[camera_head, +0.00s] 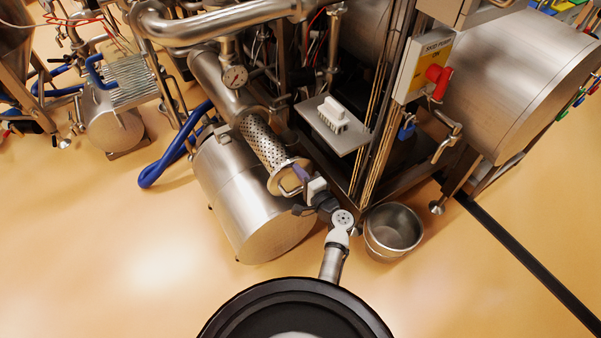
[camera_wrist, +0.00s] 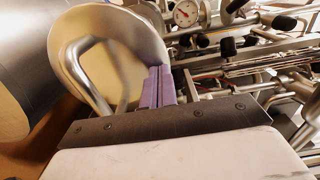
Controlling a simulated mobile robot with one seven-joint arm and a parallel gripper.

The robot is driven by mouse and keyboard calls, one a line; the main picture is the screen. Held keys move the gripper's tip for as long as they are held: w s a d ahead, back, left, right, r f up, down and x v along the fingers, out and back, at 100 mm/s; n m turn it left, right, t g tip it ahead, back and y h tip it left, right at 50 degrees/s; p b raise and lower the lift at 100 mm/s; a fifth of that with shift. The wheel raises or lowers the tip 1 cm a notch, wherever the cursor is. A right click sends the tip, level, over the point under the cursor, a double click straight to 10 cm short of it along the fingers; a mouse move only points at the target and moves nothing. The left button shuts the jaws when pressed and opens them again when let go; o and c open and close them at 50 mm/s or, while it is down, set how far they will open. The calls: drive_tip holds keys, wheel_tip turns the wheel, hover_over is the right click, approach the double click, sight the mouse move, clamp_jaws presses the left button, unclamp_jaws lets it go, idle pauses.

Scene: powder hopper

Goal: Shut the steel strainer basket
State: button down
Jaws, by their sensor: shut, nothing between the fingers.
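The steel strainer basket (camera_head: 262,143) is a perforated cylinder that sticks out of a slanted steel pipe housing (camera_head: 217,85). Its round end plate (camera_head: 283,174) carries a bent bar handle, which shows large in the wrist view (camera_wrist: 82,62). My gripper (camera_head: 300,174) is at the right side of the end plate, close to the handle. Its purple fingers (camera_wrist: 159,88) are shut with nothing between them and lie right of the handle in the wrist view. I cannot tell whether they touch the plate.
A steel drum (camera_head: 245,195) lies just below and left of the basket. A steel bucket (camera_head: 392,230) stands on the floor to the right. A shelf with a white brush (camera_head: 333,114) and a machine frame are close on the right. The floor at lower left is clear.

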sight(276, 147)
drive_tip(key=b+x, duration=1.6)
drive_tip(key=x, duration=1.1)
drive_tip(key=shift+w+a+f+b, duration=0.15)
drive_tip(key=shift+w+b, duration=0.05)
drive_tip(key=shift+b, duration=0.15)
drive_tip(key=shift+w+a+b, duration=0.2)
drive_tip(key=shift+w+b, duration=0.1)
drive_tip(key=shift+w, duration=0.1)
drive_tip(key=shift+r, duration=0.55)
drive_tip(key=shift+a, duration=0.1)
drive_tip(key=shift+s+p, duration=0.2)
drive_tip(key=shift+p, duration=0.25)
drive_tip(key=p+v, duration=0.1)
drive_tip(key=v, duration=0.3)
drive_tip(key=p+v, duration=0.2)
drive_tip(key=v, duration=0.3)
drive_tip(key=p+v, duration=0.2)
drive_tip(key=v, duration=0.2)
drive_tip(key=shift+s+d+f, duration=0.25)
drive_tip(key=shift+d+f, duration=0.1)
drive_tip(key=shift+f, duration=0.05)
